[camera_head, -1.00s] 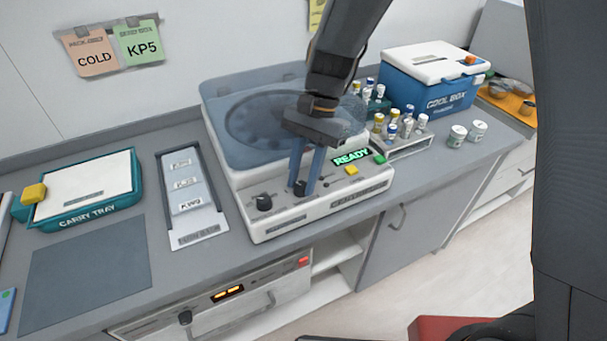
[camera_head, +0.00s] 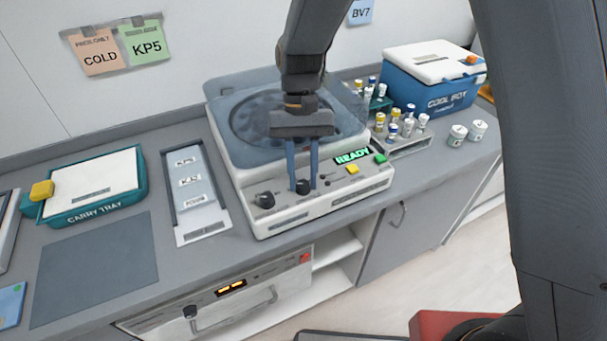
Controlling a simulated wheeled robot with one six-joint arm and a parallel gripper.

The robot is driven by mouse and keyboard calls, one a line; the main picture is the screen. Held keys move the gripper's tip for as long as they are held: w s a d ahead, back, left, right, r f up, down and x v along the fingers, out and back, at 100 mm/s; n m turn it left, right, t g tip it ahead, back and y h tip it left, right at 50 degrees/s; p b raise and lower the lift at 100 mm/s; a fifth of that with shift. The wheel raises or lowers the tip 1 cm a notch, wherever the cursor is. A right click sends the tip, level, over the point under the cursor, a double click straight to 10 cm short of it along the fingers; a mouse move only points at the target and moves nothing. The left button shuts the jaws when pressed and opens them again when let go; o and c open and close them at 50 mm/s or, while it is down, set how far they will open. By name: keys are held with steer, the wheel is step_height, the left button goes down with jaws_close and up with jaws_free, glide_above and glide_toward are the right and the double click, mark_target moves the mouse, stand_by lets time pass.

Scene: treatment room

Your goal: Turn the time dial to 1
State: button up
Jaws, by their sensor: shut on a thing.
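The centrifuge (camera_head: 330,203) stands on the counter with its bluish lid down and a green READY display (camera_head: 352,156). Two black dials sit on its front panel: a left dial (camera_head: 264,200) and a right dial (camera_head: 302,187). I cannot read the dial markings, nor which one is the time dial. My gripper (camera_head: 302,185) points down at the panel, with its two blue fingers on either side of the right dial and shut on it. The fingers partly hide this dial.
A yellow button (camera_head: 352,169) and a green button (camera_head: 380,158) are on the panel right of my gripper. A rack of vials (camera_head: 410,146) and a blue cool box (camera_head: 430,85) stand to the right. A label rack (camera_head: 203,222) and a carry tray (camera_head: 95,212) lie left.

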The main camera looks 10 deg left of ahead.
stand_by(0.4)
steer(key=o, duration=1.1)
steer(key=shift+c, duration=0.2)
steer(key=shift+b+v, duration=1.3)
steer(key=shift+v, duration=2.6)
steer(key=shift+a, duration=0.1)
steer(key=d+f+t, duration=0.1)
steer(key=d, duration=0.3)
steer(key=d+f+b, duration=0.1)
steer(key=d, duration=0.3)
steer(key=d+f+m+t+b, duration=0.1)
steer(key=d+f, duration=0.1)
steer(key=d, duration=0.3)
steer(key=shift+s+t+y, duration=0.2)
steer(key=shift+t+y, duration=0.1)
steer(key=shift+y, duration=0.1)
steer(key=s+d+f+t, duration=0.1)
steer(key=s+d+f, duration=0.1)
steer(key=d, duration=0.4)
steer(key=s+d+f+t+b, duration=0.1)
steer(key=s+d+f+t, duration=0.1)
steer(key=s+d, duration=0.2)
steer(key=shift+d+f+m, duration=0.15)
steer(key=shift+d+m, duration=0.25)
steer(key=shift+d, duration=0.65)
